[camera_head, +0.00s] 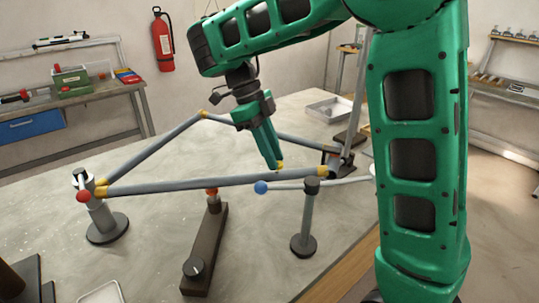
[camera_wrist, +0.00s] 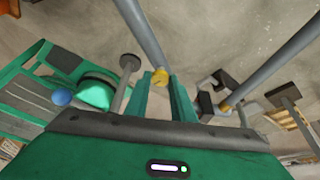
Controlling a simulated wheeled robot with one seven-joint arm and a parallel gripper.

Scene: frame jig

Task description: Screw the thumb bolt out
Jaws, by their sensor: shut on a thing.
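My gripper (camera_head: 274,160) points down just behind the long lower tube of the grey frame (camera_head: 220,183). Its two fingers are close together on a small yellow piece (camera_head: 280,165), which I take to be the thumb bolt. Only its end shows by the fingertips. In the wrist view my gripper (camera_wrist: 160,82) has a yellow piece at the fingertips, in line with a grey tube. I cannot tell there whether that is the bolt or a frame joint. The bolt's thread is hidden.
A black-capped post (camera_head: 307,220) stands in front of the tube, close to a blue ball (camera_head: 261,187) on a rod. A left post with a red knob (camera_head: 83,196) and a dark clamp bar (camera_head: 205,250) stand on the table. A metal tray (camera_head: 330,112) lies behind.

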